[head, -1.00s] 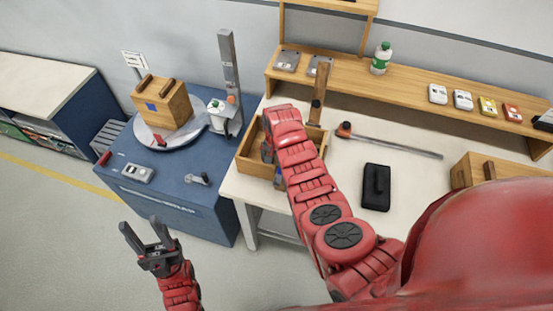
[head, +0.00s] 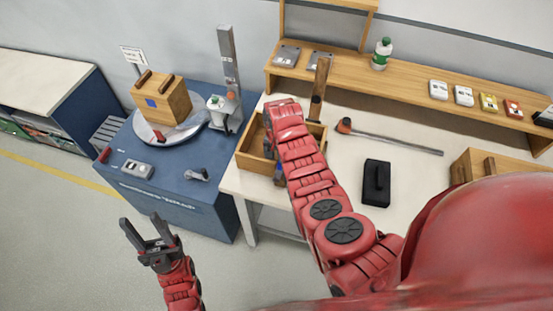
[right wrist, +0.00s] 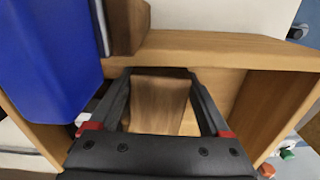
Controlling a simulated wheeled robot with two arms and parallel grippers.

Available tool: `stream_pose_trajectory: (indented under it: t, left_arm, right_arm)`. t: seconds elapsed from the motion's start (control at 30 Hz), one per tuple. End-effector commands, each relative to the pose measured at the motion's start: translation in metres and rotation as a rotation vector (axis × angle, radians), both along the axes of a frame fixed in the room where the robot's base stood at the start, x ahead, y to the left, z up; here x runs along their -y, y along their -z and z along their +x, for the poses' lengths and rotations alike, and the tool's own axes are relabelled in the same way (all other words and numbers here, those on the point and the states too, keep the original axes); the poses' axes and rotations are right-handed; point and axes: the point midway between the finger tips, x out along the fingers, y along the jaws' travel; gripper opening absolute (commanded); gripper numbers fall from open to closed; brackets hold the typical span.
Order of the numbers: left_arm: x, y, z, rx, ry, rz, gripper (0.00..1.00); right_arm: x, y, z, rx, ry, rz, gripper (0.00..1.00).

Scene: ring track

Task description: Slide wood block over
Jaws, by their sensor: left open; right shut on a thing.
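A brown wood block (right wrist: 157,104) lies inside the wooden tray (right wrist: 190,48) in the right wrist view. My right gripper (right wrist: 160,76) is down in the tray with its dark fingers on either side of the block, shut on it. In the head view the tray (head: 247,162) stands at the left end of the white bench; my right arm hides the gripper and the block there. My left gripper (head: 140,222) is open and empty, above the floor in front of the blue machine.
A blue block-like thing (right wrist: 48,55) and an upright brown wooden piece (right wrist: 128,25) crowd the tray. A black object (head: 376,183) and a long-handled tool (head: 390,140) lie on the bench (head: 345,185). The blue machine (head: 185,195) carries a wooden box (head: 172,105) on its turntable.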

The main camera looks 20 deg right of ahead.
Motion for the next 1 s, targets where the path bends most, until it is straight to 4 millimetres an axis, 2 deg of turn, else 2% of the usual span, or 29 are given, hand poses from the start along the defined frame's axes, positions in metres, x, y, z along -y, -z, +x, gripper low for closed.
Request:
stream_pose_trajectory:
  t: [0.3,0.63,0.67,0.73,1.0]
  left_arm:
    - [0.000,0.019,0.000,0.000,0.000,0.000,0.50]
    - [0.000,0.019,0.000,0.000,0.000,0.000,0.50]
    - [0.000,0.020,0.000,0.000,0.000,0.000,0.50]
    - [0.000,0.020,0.000,0.000,0.000,0.000,0.50]
    - [0.000,0.020,0.000,0.000,0.000,0.000,0.50]
  right_arm:
    - [0.015,0.003,0.009,0.001,0.000,-0.001,0.17]
    - [0.018,0.000,0.010,0.000,0.001,-0.002,0.17]
    - [0.018,0.000,0.010,0.000,0.001,-0.001,0.86]
    - [0.018,0.000,0.010,0.000,0.000,-0.001,0.99]
    - [0.017,0.000,0.010,0.001,0.000,-0.002,1.00]
